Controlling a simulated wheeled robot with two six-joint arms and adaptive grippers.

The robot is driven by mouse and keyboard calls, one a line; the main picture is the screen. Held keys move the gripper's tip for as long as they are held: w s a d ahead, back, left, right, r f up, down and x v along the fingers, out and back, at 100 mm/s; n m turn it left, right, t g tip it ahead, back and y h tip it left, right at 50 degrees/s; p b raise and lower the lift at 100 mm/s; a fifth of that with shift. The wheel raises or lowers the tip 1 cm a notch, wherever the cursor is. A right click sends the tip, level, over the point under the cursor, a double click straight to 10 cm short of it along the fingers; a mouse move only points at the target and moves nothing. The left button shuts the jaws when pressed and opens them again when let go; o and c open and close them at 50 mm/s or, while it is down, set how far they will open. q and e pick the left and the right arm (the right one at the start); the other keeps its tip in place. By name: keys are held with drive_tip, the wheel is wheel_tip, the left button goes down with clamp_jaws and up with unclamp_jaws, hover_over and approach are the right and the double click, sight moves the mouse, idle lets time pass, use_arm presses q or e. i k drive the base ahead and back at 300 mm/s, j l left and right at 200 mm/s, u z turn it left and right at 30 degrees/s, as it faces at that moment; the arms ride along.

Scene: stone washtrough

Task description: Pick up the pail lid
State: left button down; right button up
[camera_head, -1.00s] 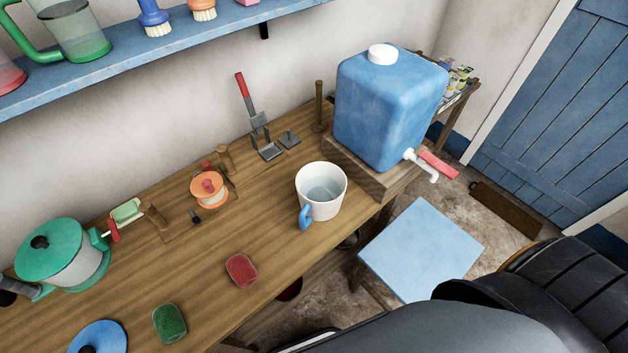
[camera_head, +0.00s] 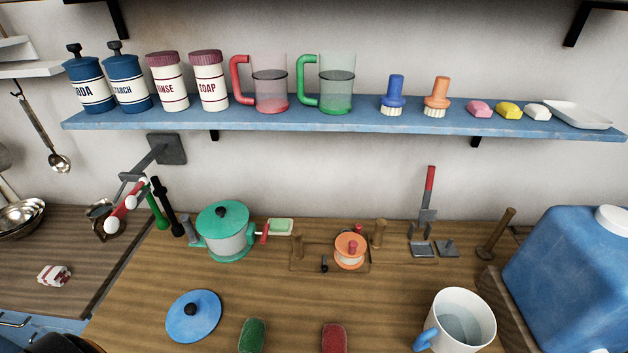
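A round blue lid (camera_head: 194,316) with a black knob lies flat on the wooden counter at the lower left of the head view. It looks like the pail lid. A white pail (camera_head: 458,322) with a blue handle stands open at the lower right, with water inside. A green lid (camera_head: 222,214) with a black knob sits on a green-and-white pot (camera_head: 228,243) behind the blue lid. Neither of my grippers shows in this view. A dark curved piece at the bottom left corner may be part of my arm.
A green block (camera_head: 252,335) and a red block (camera_head: 334,338) lie right of the blue lid. Behind are an orange spool (camera_head: 350,250) between wooden posts and a blue water tank (camera_head: 567,266) at right. A blue shelf (camera_head: 300,119) with jars and jugs hangs above. Counter left of the blue lid is clear.

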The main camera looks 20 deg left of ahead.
sight(191, 318)
drive_tip(key=u, duration=1.9)
drive_tip(key=k+j, duration=0.25)
drive_tip(key=k, duration=0.15)
drive_tip(key=z, duration=1.65)
drive_tip(key=i+l+z, duration=0.1)
drive_tip(key=z, duration=0.2)
drive_tip(key=i+z, duration=0.3)
drive_tip(key=i, duration=0.05)
